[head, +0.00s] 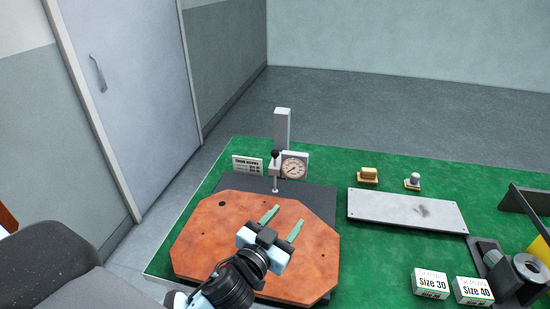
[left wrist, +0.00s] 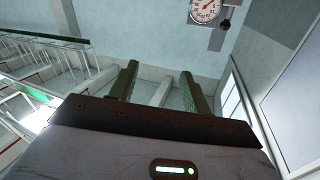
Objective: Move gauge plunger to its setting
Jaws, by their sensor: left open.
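The gauge stand's grey post (head: 282,128) rises at the back of the dark base plate. A round white dial (head: 293,167) is mounted on it, and it also shows at the top of the left wrist view (left wrist: 204,10). The plunger (head: 275,182) is a thin vertical rod under a black knob (head: 275,154), left of the dial. A small printed sign (head: 247,164) stands to its left. My left gripper (head: 282,221) is open and empty over the orange-brown plate (head: 205,235), in front of the plunger and apart from it. Its two green fingers also show in the left wrist view (left wrist: 158,88). My right gripper is out of view.
A grey metal plate (head: 405,210) lies on the green mat (head: 330,160) to the right. Behind it are two small yellow-based pieces (head: 368,175). Boxes marked Size 30 (head: 430,284) and Size 40 (head: 473,291) stand front right, near a dark fixture (head: 500,275).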

